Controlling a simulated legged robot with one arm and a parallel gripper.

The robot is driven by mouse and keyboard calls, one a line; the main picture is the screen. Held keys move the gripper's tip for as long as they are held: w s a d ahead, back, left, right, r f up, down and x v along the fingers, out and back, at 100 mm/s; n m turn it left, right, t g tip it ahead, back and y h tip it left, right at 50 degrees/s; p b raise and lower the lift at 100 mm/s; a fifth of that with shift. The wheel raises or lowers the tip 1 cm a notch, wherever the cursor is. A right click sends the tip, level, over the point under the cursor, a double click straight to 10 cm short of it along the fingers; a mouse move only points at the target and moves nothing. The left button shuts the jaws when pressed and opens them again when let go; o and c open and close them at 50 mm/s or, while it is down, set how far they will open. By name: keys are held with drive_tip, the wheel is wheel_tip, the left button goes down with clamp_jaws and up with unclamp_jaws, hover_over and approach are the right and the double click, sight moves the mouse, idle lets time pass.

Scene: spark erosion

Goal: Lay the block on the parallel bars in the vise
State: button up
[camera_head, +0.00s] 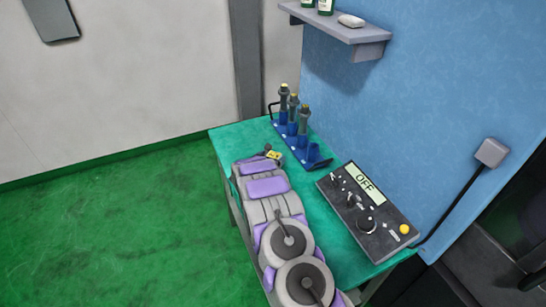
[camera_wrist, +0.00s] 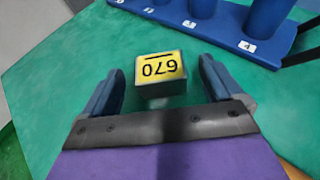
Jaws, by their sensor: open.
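A small dark block (camera_wrist: 160,88) with a yellow top label lies on the teal table in the wrist view. The label reads 670, upside down in this view. It also shows as a small yellow patch (camera_head: 273,155) near the table's far end in the head view. My gripper (camera_wrist: 162,68) is open, with one blue finger on each side of the block and a visible gap on both sides. I cannot tell how high the fingertips are above the table. The vise and the parallel bars are not visible in either view.
A blue rack (camera_wrist: 225,25) with numbered places is just beyond the block. It holds three upright tools (camera_head: 293,107); its nearest cup (camera_head: 313,152) looks empty. A control box (camera_head: 368,212) reading OFF is at the table's right. A shelf (camera_head: 340,27) hangs above.

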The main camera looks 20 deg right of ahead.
drive_tip(key=v, duration=0.9)
